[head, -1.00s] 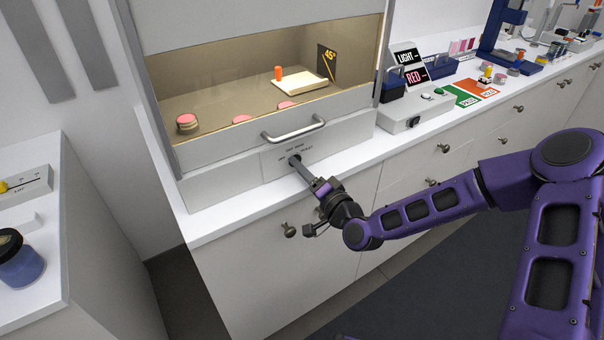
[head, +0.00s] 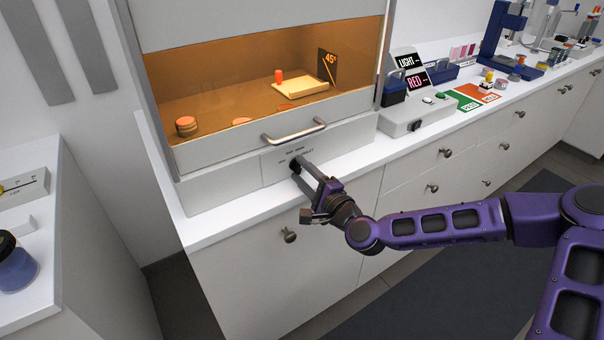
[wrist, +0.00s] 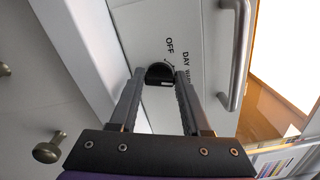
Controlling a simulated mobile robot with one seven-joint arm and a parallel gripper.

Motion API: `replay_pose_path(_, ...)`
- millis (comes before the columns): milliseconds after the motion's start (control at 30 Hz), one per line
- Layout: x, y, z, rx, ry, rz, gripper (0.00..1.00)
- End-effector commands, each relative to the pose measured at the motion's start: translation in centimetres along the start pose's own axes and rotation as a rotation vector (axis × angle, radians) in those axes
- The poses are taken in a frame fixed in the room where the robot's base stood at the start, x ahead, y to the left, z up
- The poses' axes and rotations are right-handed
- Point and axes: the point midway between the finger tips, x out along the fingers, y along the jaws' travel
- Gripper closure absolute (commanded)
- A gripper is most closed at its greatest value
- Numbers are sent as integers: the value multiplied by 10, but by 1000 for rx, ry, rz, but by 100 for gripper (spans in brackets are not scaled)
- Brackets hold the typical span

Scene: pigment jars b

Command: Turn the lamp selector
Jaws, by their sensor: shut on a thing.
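The lamp selector is a black round knob (wrist: 159,72) on the pale front panel (head: 272,160) below the cabinet window. In the wrist view, the labels OFF, DAY and WARM show beside it. My gripper (wrist: 160,78) is shut on the knob, one finger on each side. In the head view, my gripper (head: 298,168) reaches the panel from the lower right, and the fingers partly hide the knob. The cabinet interior (head: 220,95) glows orange.
A metal bar handle (head: 294,132) juts out just above the knob. Inside the cabinet are a stacked round piece (head: 186,126) and a small block (head: 291,92) with an orange peg. A grey switch box (head: 404,118) stands on the counter to the right.

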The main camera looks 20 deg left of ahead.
Motion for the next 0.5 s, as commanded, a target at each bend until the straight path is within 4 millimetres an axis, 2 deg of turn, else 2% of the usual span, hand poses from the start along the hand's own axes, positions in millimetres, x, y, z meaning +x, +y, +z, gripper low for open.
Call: replay_pose_path(500,0,0,1,54,-2,2,100)
